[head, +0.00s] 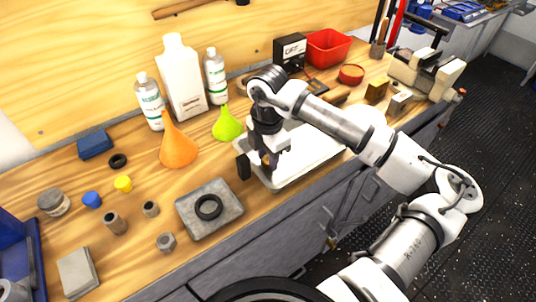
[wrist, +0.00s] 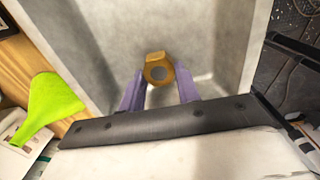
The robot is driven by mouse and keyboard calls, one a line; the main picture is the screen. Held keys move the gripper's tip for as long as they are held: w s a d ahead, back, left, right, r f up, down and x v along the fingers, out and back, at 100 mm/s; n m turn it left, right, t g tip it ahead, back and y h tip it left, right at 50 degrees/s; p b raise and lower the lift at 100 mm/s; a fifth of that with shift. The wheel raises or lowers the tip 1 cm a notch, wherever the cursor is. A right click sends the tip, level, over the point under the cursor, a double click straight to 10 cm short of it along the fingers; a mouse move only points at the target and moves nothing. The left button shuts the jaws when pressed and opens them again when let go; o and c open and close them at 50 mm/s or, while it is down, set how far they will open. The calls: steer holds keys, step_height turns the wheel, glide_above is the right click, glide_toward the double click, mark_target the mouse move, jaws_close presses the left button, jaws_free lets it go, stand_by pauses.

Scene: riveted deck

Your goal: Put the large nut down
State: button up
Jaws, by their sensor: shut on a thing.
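The large nut (wrist: 158,68) is brass-coloured, with a round hole facing the wrist camera. My gripper (wrist: 160,92) is shut on it, with one purple finger on each side. In the head view my gripper (head: 262,168) is over the near left end of a pale grey tray (head: 318,162), pointing down. The nut is mostly hidden there by the fingers. In the wrist view the tray's bare floor (wrist: 200,30) lies beneath the nut. I cannot tell whether the nut touches it.
A green funnel (head: 227,125) and an orange funnel (head: 178,147) stand left of the tray. A grey block with a black ring (head: 209,207) and a grey hex nut (head: 167,242) are nearer left. A red bin (head: 327,47) and a vise (head: 428,75) stand farther right.

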steer(key=shift+f, duration=0.3)
steer(key=shift+f, duration=0.15)
steer(key=o, duration=1)
step_height(320, 180, up, 12)
steer(key=b, duration=0.2)
